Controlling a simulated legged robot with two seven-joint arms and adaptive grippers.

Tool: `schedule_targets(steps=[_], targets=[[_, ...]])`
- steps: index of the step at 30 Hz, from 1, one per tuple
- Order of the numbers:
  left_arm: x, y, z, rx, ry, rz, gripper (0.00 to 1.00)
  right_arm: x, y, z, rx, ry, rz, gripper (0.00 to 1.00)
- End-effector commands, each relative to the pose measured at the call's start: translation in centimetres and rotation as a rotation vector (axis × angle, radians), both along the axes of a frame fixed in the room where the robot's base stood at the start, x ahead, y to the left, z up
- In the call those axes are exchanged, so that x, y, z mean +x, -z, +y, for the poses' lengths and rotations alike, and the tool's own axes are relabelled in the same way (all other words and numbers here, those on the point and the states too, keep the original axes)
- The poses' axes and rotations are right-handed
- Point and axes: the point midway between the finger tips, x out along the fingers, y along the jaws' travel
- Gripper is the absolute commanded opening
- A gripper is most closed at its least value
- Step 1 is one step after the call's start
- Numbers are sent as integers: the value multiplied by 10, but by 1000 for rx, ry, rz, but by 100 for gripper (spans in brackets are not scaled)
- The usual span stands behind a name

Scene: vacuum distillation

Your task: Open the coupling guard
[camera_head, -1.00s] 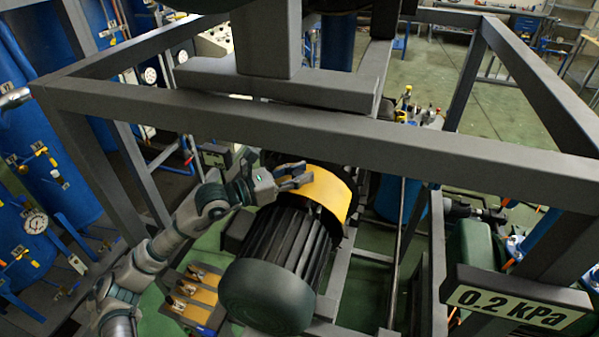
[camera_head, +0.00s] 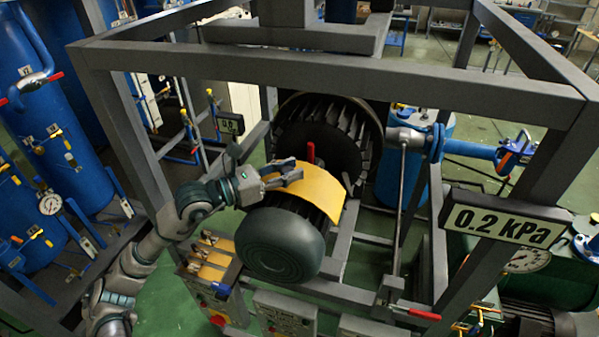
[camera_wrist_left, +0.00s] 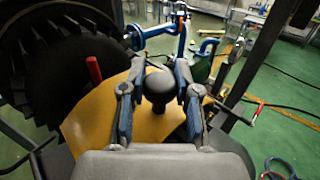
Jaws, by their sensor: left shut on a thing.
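The coupling guard is a curved yellow plate (camera_head: 314,190) over the dark ribbed motor with a rounded grey-green end (camera_head: 280,245), inside the grey frame. In the left wrist view the guard (camera_wrist_left: 95,115) lies below my fingers and carries a round black knob (camera_wrist_left: 160,86). My left gripper (camera_head: 292,174) reaches in from the left to the guard's top edge. In the wrist view its two fingers (camera_wrist_left: 160,92) are on either side of the knob, shut on it. A dark finned wheel (camera_head: 325,130) and a red upright piece (camera_head: 310,152) show behind the guard. My right gripper is out of view.
Grey frame beams (camera_head: 340,72) cross in front of and above the motor. A sign reading 0.2 kPa (camera_head: 505,220) is at the right. A rod and blue pipework (camera_head: 465,147) stand right of the wheel. Blue tanks (camera_head: 50,130) stand at the left.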

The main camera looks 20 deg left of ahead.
Motion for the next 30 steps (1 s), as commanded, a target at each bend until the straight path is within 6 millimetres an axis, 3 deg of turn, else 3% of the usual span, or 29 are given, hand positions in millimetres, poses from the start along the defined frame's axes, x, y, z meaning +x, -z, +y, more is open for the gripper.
schedule_targets(steps=[5,14,15,18,30], targets=[[-3,0,6,3,-15,-2,0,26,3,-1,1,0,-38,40],[-6,-1,7,3,-13,-2,0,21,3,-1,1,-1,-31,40],[-6,-1,7,3,-13,-2,33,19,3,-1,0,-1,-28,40],[-6,-1,6,2,-11,-1,56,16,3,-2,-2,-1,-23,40],[-5,-1,-11,11,-3,1,56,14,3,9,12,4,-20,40]])
